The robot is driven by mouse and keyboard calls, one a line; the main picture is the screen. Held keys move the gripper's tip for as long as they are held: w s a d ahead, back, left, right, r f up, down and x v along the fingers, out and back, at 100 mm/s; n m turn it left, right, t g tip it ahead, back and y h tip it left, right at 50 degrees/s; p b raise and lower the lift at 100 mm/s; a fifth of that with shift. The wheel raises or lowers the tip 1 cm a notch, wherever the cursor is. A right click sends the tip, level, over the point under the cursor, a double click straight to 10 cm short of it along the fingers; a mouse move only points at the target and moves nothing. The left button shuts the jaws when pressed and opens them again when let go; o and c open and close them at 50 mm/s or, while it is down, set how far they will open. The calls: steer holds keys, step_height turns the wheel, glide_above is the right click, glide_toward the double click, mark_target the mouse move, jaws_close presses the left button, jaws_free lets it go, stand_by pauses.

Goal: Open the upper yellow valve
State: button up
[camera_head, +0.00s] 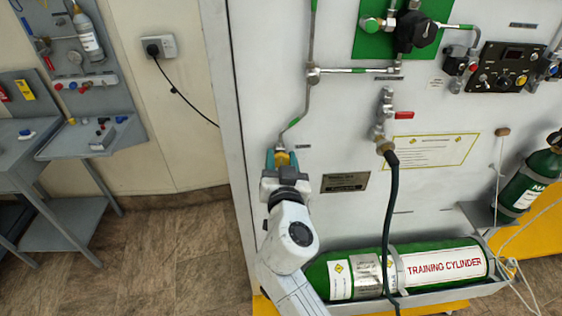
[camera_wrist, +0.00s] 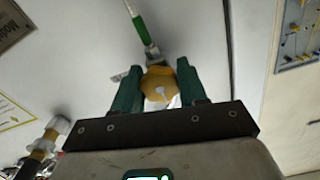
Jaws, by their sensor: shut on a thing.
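The yellow valve (camera_wrist: 158,85) is a round knob at the end of a thin pipe with a green band. In the wrist view it sits between the two green fingers of my gripper (camera_wrist: 160,88), one finger on each side. My gripper is shut on it. In the head view my gripper (camera_head: 282,160) is up against the panel's left part, and a bit of the yellow valve (camera_head: 282,158) shows between the fingers. The gripper hides most of the valve there. How far the valve is turned cannot be told.
A red-handled valve (camera_head: 403,115) with a black hose (camera_head: 392,200) hangs to the right of my gripper. A green training cylinder (camera_head: 440,266) lies in a tray below. A control box (camera_head: 503,68) is at upper right. A grey workbench (camera_head: 90,140) stands at left, with open floor between.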

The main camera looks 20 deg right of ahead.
steer(key=n+b, duration=0.1)
steer(key=n, duration=0.3)
steer(key=shift+f, duration=0.2)
steer(key=o, duration=1.1)
steer(key=shift+r, duration=0.1)
steer(key=shift+c, duration=0.2)
steer(key=shift+s, duration=0.1)
steer(key=b+v, duration=0.2)
steer(key=v, duration=0.8)
steer(key=shift+s, duration=0.35)
steer(key=shift+a, duration=0.1)
